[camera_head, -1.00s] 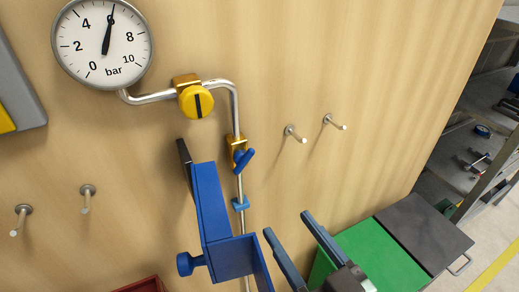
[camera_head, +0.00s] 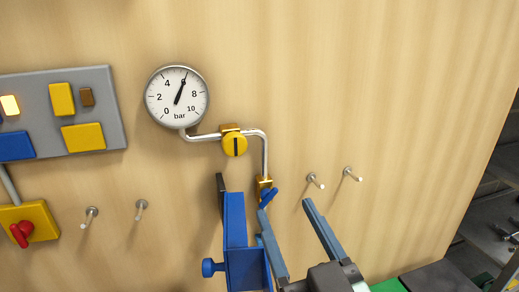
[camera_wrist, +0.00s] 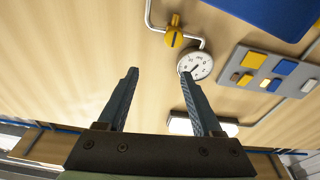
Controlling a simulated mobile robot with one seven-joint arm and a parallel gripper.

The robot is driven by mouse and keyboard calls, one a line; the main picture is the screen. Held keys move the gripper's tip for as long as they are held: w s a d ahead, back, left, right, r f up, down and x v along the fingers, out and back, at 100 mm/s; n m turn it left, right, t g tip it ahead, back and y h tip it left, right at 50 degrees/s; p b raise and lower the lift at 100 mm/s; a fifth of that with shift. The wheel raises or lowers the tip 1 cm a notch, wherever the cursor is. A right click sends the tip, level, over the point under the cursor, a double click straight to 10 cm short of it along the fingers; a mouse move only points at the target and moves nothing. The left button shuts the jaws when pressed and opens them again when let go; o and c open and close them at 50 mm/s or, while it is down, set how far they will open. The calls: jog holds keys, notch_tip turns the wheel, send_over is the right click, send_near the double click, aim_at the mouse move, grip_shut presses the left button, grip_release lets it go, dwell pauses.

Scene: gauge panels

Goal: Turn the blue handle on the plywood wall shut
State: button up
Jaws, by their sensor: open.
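The blue handle (camera_head: 268,197) sits on a small brass valve (camera_head: 264,182) at the lower end of a silver pipe on the plywood wall. It slants across the pipe, and its lower part is close to or behind my finger. My gripper (camera_head: 285,208) is open and empty, just below and right of the handle in the picture. Whether a finger touches the handle I cannot tell. In the wrist view my open fingers (camera_wrist: 160,73) show against the wall, and the handle is not visible there. The gauge (camera_head: 176,97) needle points near 6 bar.
A yellow knob (camera_head: 235,145) sits on the same pipe. A blue bracket-like piece (camera_head: 236,235) stands out left of my gripper. Pegs (camera_head: 315,181) stick out on the right. A grey button panel (camera_head: 100,100) and red switch (camera_head: 22,233) are at left.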

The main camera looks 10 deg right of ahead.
jog(key=w+a+r+t, duration=0.1)
jog(key=a+r, duration=0.3)
jog(key=r, duration=0.6)
jog(key=shift+w+t+p, duration=0.2)
jog(key=shift+t+p, duration=0.15)
jog(key=shift+t, duration=0.15)
